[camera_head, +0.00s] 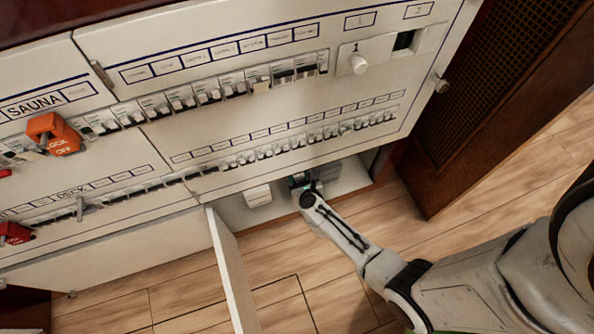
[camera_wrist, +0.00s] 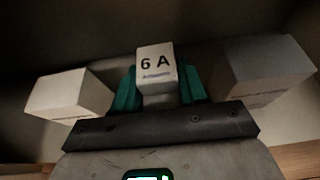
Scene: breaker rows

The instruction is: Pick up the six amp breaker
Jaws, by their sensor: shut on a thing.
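The six amp breaker (camera_wrist: 156,67) is a small white block marked "6 A", upright in the middle of the wrist view. My gripper (camera_wrist: 157,88) has its teal fingers on both sides of it and is shut on it. In the head view my gripper (camera_head: 300,181) reaches into the low compartment under the breaker panel. The breaker is not clear to see there, hidden by the gripper and the panel edge. I cannot tell from the wrist view whether the breaker is lifted off the surface below it.
White blocks stand to the left (camera_wrist: 70,92) and right (camera_wrist: 265,72) of my gripper in the wrist view. The panel (camera_head: 300,110) with breaker rows overhangs the compartment (camera_head: 345,176). An open white door (camera_head: 232,275) hangs to the left of my arm. Wooden floor lies in front.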

